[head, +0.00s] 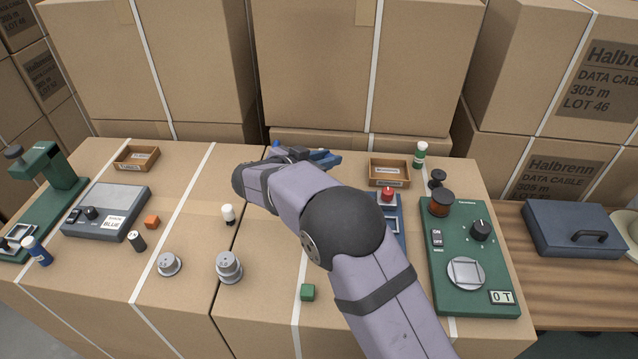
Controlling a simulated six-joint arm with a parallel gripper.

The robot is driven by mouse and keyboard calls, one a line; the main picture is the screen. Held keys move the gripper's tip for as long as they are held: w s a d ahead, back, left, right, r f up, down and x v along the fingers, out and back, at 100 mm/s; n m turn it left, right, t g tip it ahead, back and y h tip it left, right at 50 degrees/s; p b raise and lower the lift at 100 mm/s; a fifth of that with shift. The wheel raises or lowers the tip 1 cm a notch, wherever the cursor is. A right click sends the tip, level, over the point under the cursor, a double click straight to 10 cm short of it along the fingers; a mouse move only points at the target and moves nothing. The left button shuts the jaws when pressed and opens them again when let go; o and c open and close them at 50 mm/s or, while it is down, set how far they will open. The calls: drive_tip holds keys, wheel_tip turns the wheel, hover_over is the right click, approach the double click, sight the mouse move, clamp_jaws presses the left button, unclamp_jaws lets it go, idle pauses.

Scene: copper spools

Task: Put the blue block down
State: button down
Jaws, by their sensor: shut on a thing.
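My gripper (290,153) is at the far middle of the carton tops, at the end of my arm, which reaches in from the lower right. It is shut, and its fingers are mostly hidden behind my wrist. A small bright blue patch, which looks like the blue block (276,144), shows just past the wrist at the jaws. Most of it is hidden, and I cannot tell how high it is above the surface. No other blue block shows.
A grey scale (118,196) with a card reading BLUE stands left. Wooden trays stand at the far left (136,157) and far right (389,172). Orange block (152,222), green block (308,292), metal weights (229,267) and a green device (468,250) stand around. A dark blue object (325,159) lies beside my gripper.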

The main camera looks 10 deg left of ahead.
drive_tip(key=w+a+r+n+t+y, duration=0.1)
drive_tip(key=w+a+r+n+y, duration=0.1)
drive_tip(key=w+a, duration=0.1)
drive_tip(key=shift+f+b, duration=0.55)
drive_tip(key=shift+f, duration=4.4)
drive_tip(key=shift+f, duration=0.1)
drive_tip(key=c, duration=1.5)
unclamp_jaws()
drive_tip(key=shift+c, duration=0.2)
drive_tip(key=shift+s+a+r, duration=0.2)
drive_tip(key=shift+s+r, duration=0.15)
drive_tip(key=shift+s, duration=0.15)
drive_tip(key=v, duration=1.1)
drive_tip(key=shift+s+d+f, duration=0.1)
drive_tip(key=shift+d, duration=0.1)
